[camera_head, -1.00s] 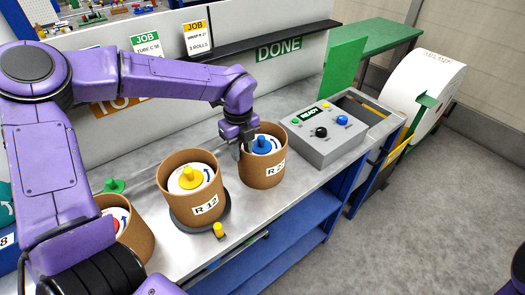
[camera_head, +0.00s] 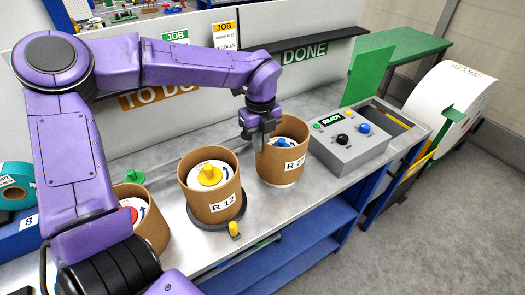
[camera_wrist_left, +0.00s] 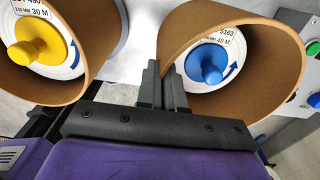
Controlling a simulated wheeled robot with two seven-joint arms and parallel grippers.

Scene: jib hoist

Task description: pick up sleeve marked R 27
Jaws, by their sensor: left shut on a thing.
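My left gripper (camera_head: 264,137) is shut on the near-left rim of a brown sleeve (camera_head: 270,162). Its label (camera_head: 295,163) begins "R 2"; the rest is hard to read. A white roll with a blue knob (camera_head: 283,142) is inside it. A pale strip shows under the sleeve's lower edge, so it seems slightly raised around the roll. In the left wrist view the fingers (camera_wrist_left: 163,88) pinch the wall of this sleeve (camera_wrist_left: 262,104), beside the blue knob (camera_wrist_left: 207,64). My right gripper is not in view.
Sleeve R 12 (camera_head: 195,207), with a yellow knob, stands close on the left on a dark round base. Another sleeve (camera_head: 154,232) stands further left. A grey control box (camera_head: 350,150) reading READY is close on the right. The panel with a dark ledge (camera_head: 310,40) is behind.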

